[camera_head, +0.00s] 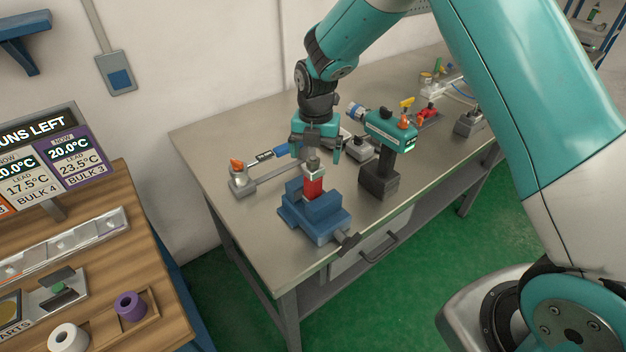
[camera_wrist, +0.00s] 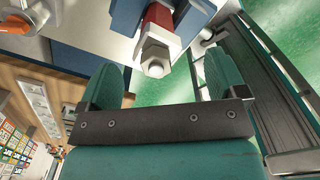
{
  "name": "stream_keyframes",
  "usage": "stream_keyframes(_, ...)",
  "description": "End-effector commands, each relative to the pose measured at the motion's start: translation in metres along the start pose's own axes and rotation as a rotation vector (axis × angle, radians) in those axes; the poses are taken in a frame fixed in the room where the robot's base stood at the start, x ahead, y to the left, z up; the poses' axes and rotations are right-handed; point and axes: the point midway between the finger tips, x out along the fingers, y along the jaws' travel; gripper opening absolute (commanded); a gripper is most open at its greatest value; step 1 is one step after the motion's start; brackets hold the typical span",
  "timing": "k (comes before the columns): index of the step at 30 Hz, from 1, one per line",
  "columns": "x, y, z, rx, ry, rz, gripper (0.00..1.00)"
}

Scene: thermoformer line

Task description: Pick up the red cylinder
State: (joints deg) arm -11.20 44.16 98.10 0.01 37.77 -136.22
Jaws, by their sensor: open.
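The red cylinder (camera_head: 314,186) stands upright in the blue vise (camera_head: 318,222) on the grey workbench, with a silver hexagonal piece (camera_head: 313,165) on its top. The vise hides its lower part. My gripper (camera_head: 317,152) is above the cylinder, with its teal fingers spread. In the wrist view the red cylinder (camera_wrist: 162,20) and its silver top show just beyond the gap between my fingers (camera_wrist: 160,72). My gripper is open and empty. I cannot tell whether it touches the silver top.
A teal and black cordless tool (camera_head: 385,150) stands right of the vise. A grey bar with an orange-topped fitting (camera_head: 238,172) lies to the left. More fittings and a clear block (camera_head: 445,85) are farther back. The bench's front left corner is bare.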

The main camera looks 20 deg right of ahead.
Motion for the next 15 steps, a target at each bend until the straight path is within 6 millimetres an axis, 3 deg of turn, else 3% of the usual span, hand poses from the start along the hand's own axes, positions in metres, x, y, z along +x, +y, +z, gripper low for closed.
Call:
stream_keyframes(5, 0.011, 0.001, -0.001, 0.0, 0.003, -0.002, 0.9)
stream_keyframes(15, 0.052, 0.003, -0.002, 0.0, 0.0, 0.0, 0.9)
